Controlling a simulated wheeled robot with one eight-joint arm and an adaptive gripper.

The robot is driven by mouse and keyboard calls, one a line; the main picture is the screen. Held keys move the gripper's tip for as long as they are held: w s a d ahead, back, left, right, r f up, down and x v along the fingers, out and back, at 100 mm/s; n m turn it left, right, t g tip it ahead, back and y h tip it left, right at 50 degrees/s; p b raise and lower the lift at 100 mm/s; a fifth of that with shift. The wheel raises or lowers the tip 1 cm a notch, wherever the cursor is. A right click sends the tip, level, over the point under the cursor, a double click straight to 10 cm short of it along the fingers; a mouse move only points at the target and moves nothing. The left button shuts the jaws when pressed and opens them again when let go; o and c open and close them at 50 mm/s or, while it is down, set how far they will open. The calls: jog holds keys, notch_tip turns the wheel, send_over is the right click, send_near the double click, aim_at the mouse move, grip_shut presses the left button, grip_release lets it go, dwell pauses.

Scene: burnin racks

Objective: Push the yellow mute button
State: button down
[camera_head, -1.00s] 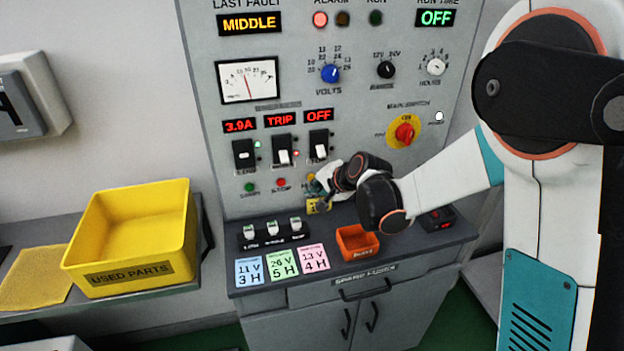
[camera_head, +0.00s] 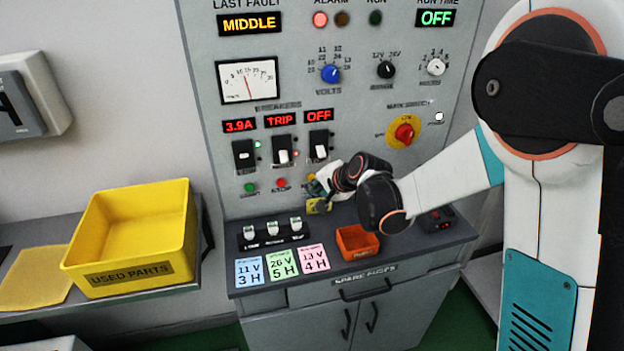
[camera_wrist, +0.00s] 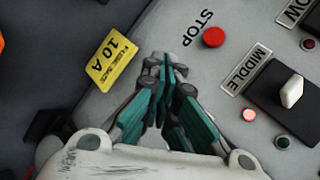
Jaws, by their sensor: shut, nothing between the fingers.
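The yellow mute button (camera_head: 311,176) shows in part in the head view, at the right end of the row of small buttons below the breakers. My gripper (camera_head: 317,187) is right at it and covers part of it. In the wrist view my gripper (camera_wrist: 166,66) is shut and empty, its fingertips together against or just off the grey panel. The mute button is hidden behind the fingers there. I cannot tell whether the fingertips touch it.
The red stop button (camera_wrist: 214,37) is close beside the fingers. The green start button (camera_head: 250,187) is farther left. Breaker switches (camera_head: 283,155) sit above. A yellow 10 A label (camera_wrist: 112,60) is below. An orange bin (camera_head: 357,243) and fuse holder (camera_head: 272,235) stand on the counter.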

jog(key=shift+w, duration=0.1)
jog(key=shift+w+a, duration=0.1)
jog(key=shift+w, duration=0.25)
jog(key=shift+w+a, duration=0.1)
jog(key=shift+w, duration=0.3)
dwell(0.9)
jog(key=shift+s, duration=0.1)
jog(key=shift+s+d, duration=0.2)
jog(key=shift+s, duration=0.55)
jog(key=s, duration=0.2)
jog(key=s+d, duration=0.1)
jog(key=s, duration=0.1)
jog(key=shift+s+d+b, duration=0.2)
jog(key=shift+s+b, duration=0.2)
jog(key=shift+r, duration=0.1)
dwell(0.6)
